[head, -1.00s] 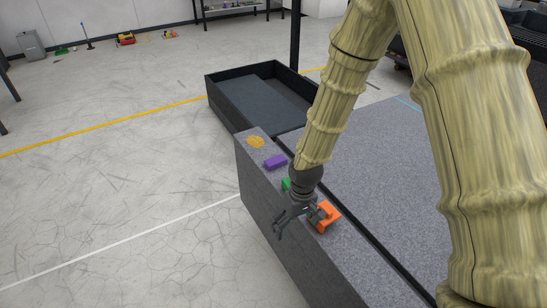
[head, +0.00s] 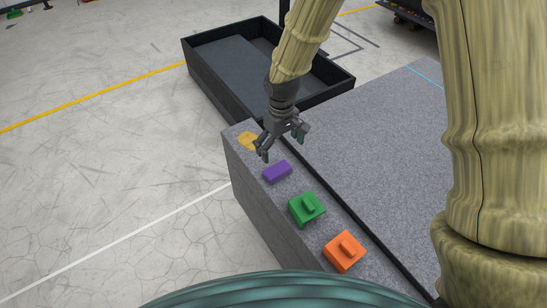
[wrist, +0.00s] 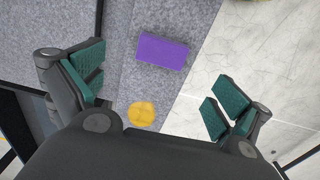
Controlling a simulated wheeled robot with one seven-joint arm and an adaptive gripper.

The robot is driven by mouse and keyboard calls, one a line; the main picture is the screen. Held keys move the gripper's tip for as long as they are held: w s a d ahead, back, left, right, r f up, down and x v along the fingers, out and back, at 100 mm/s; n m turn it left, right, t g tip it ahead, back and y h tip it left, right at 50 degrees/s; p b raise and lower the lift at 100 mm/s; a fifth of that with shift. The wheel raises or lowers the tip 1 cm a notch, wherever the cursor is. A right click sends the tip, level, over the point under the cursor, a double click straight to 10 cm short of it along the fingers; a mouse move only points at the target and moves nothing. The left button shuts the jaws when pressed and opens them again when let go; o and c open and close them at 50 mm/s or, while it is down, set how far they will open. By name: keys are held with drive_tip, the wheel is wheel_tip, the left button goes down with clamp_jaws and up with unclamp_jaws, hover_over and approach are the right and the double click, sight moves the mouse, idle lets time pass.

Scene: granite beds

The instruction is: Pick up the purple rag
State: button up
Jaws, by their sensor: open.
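The purple rag (head: 277,171) is a small purple block-like shape lying on the narrow granite ledge (head: 247,186). It lies between a yellow round item and a green block. In the wrist view the purple rag (wrist: 162,52) is ahead of the fingers, roughly midway between them. My gripper (head: 283,143) is open and empty, just above and beyond the rag in the head view. In the wrist view my gripper (wrist: 156,100) has its teal finger pads spread wide. Nothing hides the rag in the wrist view.
A green block (head: 306,208) and an orange block (head: 344,251), both with raised knobs, sit nearer on the ledge. A yellow round item (head: 247,141) lies at its far end, also in the wrist view (wrist: 141,115). A dark open tray (head: 197,79) stands beyond.

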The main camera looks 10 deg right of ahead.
sight(277, 169)
wheel_tip(277, 169, down, 5)
drive_tip(key=shift+w+a+r, duration=0.15)
drive_tip(key=shift+r, duration=0.05)
drive_tip(key=shift+f, duration=0.3)
drive_tip(key=shift+s, duration=0.2)
drive_tip(key=shift+w+a+f+p, duration=0.1)
drive_tip(key=shift+f+p, duration=0.1)
drive_tip(key=shift+f, duration=1.15)
drive_tip(key=shift+w+a+f+p, duration=0.1)
drive_tip(key=shift+f+p, duration=0.1)
drive_tip(key=shift+f, duration=1.1)
drive_tip(key=shift+c, duration=0.2)
drive_tip(key=c, duration=0.8)
